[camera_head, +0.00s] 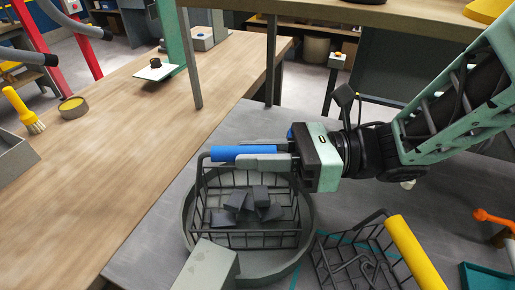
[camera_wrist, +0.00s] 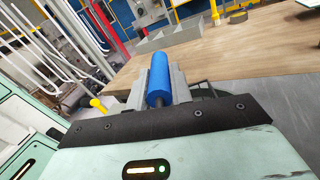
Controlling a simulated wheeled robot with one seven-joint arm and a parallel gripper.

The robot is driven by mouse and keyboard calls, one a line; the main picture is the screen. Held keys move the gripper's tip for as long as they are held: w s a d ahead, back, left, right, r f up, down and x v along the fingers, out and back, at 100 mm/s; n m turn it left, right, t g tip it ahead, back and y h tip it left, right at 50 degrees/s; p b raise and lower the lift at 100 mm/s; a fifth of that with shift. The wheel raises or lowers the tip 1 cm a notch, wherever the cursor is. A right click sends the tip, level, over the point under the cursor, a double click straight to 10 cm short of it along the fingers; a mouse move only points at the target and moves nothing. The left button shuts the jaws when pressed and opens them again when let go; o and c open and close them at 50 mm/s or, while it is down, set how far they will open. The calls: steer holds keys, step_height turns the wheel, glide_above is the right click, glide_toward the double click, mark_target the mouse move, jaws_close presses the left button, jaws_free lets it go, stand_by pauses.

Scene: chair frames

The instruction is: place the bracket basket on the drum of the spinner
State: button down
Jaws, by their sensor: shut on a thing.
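The bracket basket (camera_head: 227,235) is a dark wire basket with a blue handle (camera_head: 236,153) and several dark grey blocks (camera_head: 248,203) in it. My gripper (camera_head: 265,158) is shut on the blue handle; the handle also shows between the fingers in the wrist view (camera_wrist: 159,80). The spinner's drum (camera_head: 304,238) is a round grey tub below the held basket. The basket appears within the drum's rim in the head view; I cannot tell whether it touches the drum floor. A grey block-shaped part (camera_head: 207,268) covers the drum's front left edge.
A second wire basket with a yellow handle (camera_head: 416,252) stands right of the drum. A teal tray (camera_head: 485,277) and an orange-handled thing (camera_head: 492,219) lie farther right. A wooden bench (camera_head: 130,140) runs along the left, with a yellow brush (camera_head: 22,110) and a round tin (camera_head: 73,107).

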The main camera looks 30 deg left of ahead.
stand_by(0.3)
steer(key=c, duration=1.3)
jaws_free()
steer(key=shift+o, duration=0.2)
steer(key=shift+r, duration=0.1)
steer(key=b+v, duration=0.2)
steer(key=v, duration=1)
steer(key=shift+b, duration=0.4)
steer(key=shift+d, duration=0.1)
